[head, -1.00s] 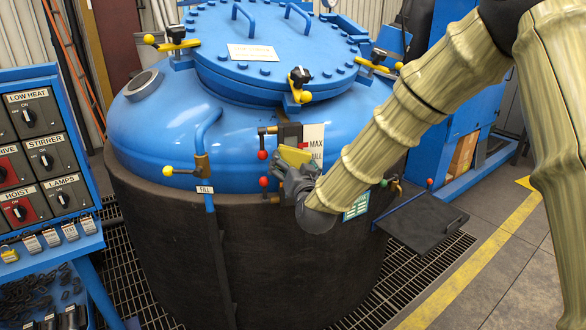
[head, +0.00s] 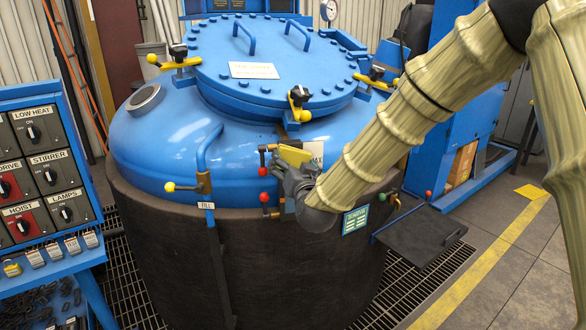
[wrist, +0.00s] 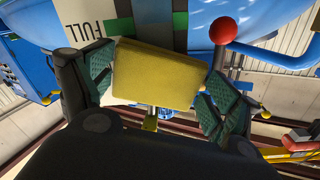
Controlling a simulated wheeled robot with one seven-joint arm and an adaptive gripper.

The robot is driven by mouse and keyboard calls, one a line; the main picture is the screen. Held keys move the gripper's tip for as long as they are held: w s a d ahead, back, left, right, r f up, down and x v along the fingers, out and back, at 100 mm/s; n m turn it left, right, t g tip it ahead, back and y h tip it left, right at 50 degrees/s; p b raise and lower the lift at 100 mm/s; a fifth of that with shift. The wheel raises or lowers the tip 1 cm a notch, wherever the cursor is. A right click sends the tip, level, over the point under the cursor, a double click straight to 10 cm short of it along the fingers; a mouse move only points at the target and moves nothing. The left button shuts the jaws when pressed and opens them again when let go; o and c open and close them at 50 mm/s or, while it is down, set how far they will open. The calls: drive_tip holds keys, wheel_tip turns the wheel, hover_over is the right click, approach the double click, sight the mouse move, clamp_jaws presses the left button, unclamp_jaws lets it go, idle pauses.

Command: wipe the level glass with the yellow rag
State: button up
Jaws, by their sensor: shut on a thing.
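My gripper (wrist: 160,85) is shut on the yellow rag (wrist: 160,75), a thick folded pad held between its two dark fingers. In the head view, the rag (head: 295,155) is at the front of the blue vessel, over the level glass. The glass itself is mostly hidden behind the rag and gripper. In the wrist view, a dark upright strip, likely the level glass (wrist: 153,18), shows beyond the rag beside a white FULL label (wrist: 85,25). I cannot tell whether the rag touches the glass.
Red-knobbed valves (head: 263,171) stick out just left of the glass. A yellow-knobbed lever (head: 170,187) is farther left. A dark shelf (head: 420,235) juts out at lower right. The switch panel (head: 45,170) stands at the left. The floor on the right is clear.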

sight(291, 202)
drive_tip(key=shift+f+b, duration=4.55)
drive_tip(key=shift+f, duration=2.5)
drive_tip(key=shift+v, duration=2.9)
drive_tip(key=v, duration=0.3)
